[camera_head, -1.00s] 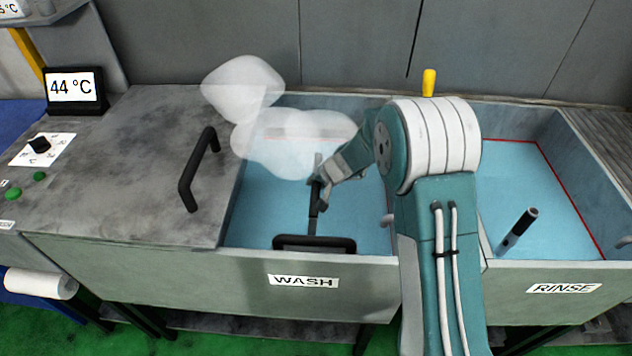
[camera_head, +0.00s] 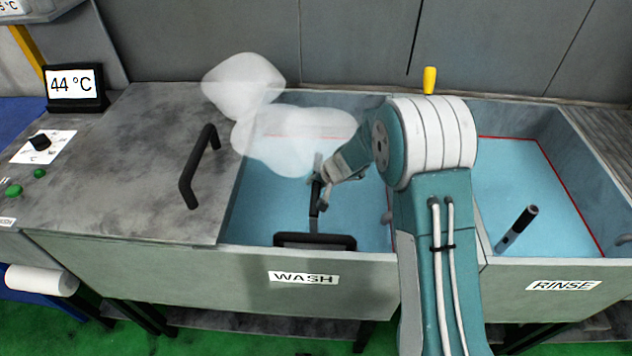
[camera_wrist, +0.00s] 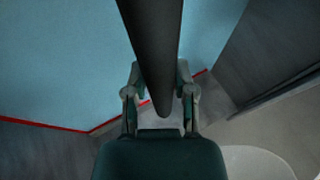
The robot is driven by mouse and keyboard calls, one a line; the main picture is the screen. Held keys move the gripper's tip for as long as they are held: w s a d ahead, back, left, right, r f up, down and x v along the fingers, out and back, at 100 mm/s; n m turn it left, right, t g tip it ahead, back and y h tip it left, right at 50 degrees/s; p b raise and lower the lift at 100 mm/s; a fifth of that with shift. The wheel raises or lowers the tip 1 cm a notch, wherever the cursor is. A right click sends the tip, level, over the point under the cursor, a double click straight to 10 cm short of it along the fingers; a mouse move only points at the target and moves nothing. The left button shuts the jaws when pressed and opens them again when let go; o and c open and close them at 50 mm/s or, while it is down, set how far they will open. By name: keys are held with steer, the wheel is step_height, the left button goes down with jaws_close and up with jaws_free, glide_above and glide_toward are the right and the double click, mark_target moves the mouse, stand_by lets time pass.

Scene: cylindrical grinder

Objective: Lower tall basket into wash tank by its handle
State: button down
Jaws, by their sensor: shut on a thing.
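My gripper (camera_head: 319,183) reaches down over the wash tank (camera_head: 330,265) and is shut on a dark upright bar (camera_head: 314,208), which I take as the tall basket's handle. In the wrist view the dark bar (camera_wrist: 155,45) runs between the fingers of my gripper (camera_wrist: 160,97). The basket's body cannot be made out in either view. Blue water (camera_head: 260,205) fills the wash tank, with a red line along its wall.
A grey lid with a black handle (camera_head: 197,170) covers the left side. A black rounded bar (camera_head: 315,240) sits at the tank's front edge. Pale steam (camera_head: 290,140) hides the tank's back. The rinse tank (camera_head: 560,255) on the right holds another dark rod (camera_head: 517,230).

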steer(key=shift+s+d+f, duration=0.1)
steer(key=shift+s+f, duration=0.05)
steer(key=shift+f, duration=0.5)
steer(key=shift+c, duration=1.8)
jaws_free()
steer(key=shift+r, duration=0.1)
steer(key=v, duration=1.1)
steer(key=shift+d+r, duration=0.2)
steer(key=shift+r, duration=0.15)
steer(key=shift+r, duration=0.1)
